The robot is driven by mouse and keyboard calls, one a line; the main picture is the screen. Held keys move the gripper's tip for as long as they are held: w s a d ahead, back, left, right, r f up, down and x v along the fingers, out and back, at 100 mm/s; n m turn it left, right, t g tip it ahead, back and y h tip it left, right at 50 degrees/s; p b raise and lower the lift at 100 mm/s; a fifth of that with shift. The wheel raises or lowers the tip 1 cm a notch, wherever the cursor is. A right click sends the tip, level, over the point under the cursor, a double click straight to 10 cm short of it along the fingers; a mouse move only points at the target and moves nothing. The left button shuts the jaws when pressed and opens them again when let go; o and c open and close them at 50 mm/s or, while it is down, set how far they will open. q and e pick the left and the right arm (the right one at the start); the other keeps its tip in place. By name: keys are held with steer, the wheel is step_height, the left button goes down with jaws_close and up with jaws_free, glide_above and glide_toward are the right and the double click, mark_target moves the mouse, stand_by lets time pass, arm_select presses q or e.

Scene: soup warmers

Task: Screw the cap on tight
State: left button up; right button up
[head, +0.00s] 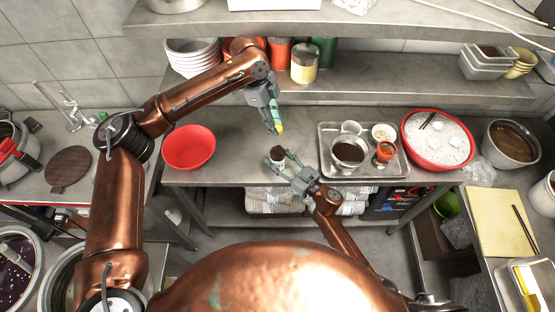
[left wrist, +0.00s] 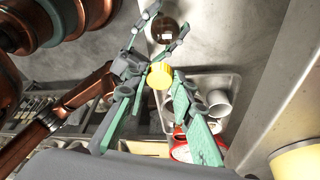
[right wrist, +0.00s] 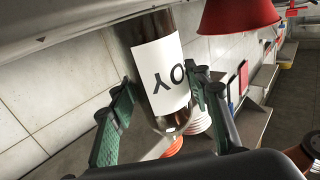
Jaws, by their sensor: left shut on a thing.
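The yellow cap (head: 280,129) is in the fingertips of my left gripper (head: 274,122), which is shut on it. In the left wrist view the cap (left wrist: 159,75) sits between the finger ends. A dark bottle (head: 277,154) stands on the steel counter, lower than the cap and apart from it. Its round top (left wrist: 170,31) also shows in the left wrist view. My right gripper (head: 283,161) is open, with its fingers spread on either side of the bottle. In the right wrist view the bottle's white lettered label (right wrist: 160,75) shows between the fingers.
A red bowl (head: 189,147) stands left of the bottle. A metal tray (head: 326,135) with a pot and cups lies to the right, beside a red-rimmed basin (head: 437,139). A shelf (head: 400,82) with canisters and stacked bowls runs behind. The counter around the bottle is clear.

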jaws_close()
arm_select(q)
glide_above(277, 143)
steer(key=shift+a+f, duration=0.15)
steer(key=shift+f, duration=1.1)
steer(key=shift+a+f, duration=0.15)
steer(key=shift+f, duration=1.05)
steer(key=shift+f, duration=0.15)
steer(key=shift+f, duration=0.75)
steer(key=shift+f, duration=0.55)
